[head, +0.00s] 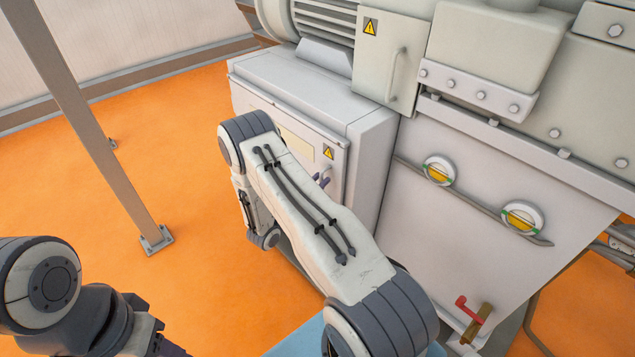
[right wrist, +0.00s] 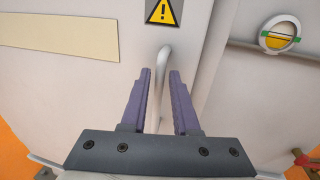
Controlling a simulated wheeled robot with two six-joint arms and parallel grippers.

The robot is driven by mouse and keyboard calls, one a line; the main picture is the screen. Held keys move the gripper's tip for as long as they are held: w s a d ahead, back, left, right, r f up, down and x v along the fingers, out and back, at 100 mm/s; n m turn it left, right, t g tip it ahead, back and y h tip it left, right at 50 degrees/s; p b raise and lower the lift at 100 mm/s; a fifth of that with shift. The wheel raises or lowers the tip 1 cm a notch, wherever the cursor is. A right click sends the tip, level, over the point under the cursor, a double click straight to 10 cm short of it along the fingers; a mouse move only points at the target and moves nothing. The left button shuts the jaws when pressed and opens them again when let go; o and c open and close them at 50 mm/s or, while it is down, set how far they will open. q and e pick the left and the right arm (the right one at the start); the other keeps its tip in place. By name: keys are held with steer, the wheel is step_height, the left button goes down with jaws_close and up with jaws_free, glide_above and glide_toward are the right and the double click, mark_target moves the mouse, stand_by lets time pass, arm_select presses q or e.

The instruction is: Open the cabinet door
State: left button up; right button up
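The grey cabinet (head: 365,135) stands in the middle of the head view, and its door (head: 260,105) looks shut. The door carries a pale label and a yellow warning sign. A slim, curved metal handle (right wrist: 163,62) sits below the sign in the right wrist view. My right gripper (right wrist: 160,75) is open, with its purple fingers on either side of the handle. I see gaps between the fingers and the handle. In the head view my right gripper (head: 322,180) is mostly hidden behind my arm. My left arm is at the lower left; its fingers are mostly cut off.
A second panel with a handle (head: 397,75) is above the cabinet. Two round gauges (head: 438,170) on a rail and a red lever (head: 467,308) are to the right. A metal post (head: 100,140) stands at the left on the open orange floor (head: 190,200).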

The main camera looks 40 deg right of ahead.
jaws_close()
stand_by(1.1)
steer(key=shift+a, duration=0.15)
